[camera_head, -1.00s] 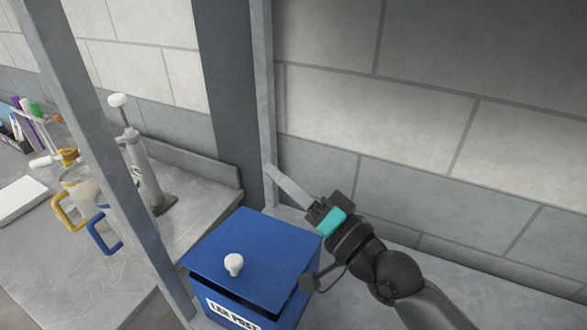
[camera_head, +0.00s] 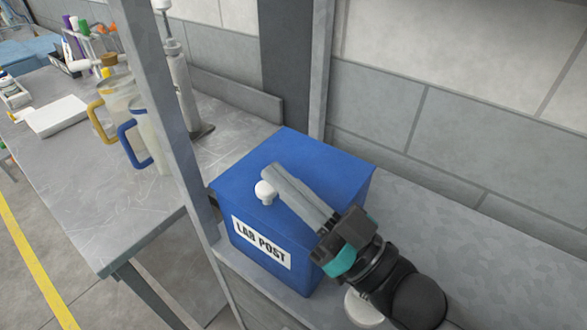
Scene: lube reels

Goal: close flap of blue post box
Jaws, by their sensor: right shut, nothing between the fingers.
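The blue post box (camera_head: 318,267) stands on a grey shelf, with a white label reading "LAB POST" on its front. Its blue flap (camera_head: 318,164) lies flat over the top, with no clear gap showing along the front edge. A white knob (camera_head: 265,191) sits near the flap's front left. My right gripper (camera_head: 272,172) is shut and empty. Its fingers lie over the flap, their tips close to the knob; I cannot tell whether they touch the flap. The fingers and wrist hide part of the flap's right side. My left gripper is not in view.
A grey upright post (camera_head: 165,95) stands left of the box, another (camera_head: 318,60) behind it. A workbench (camera_head: 90,195) at the left holds jugs, a white tray (camera_head: 57,115) and a pipette-like device (camera_head: 183,85). The shelf right of the box is mostly clear.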

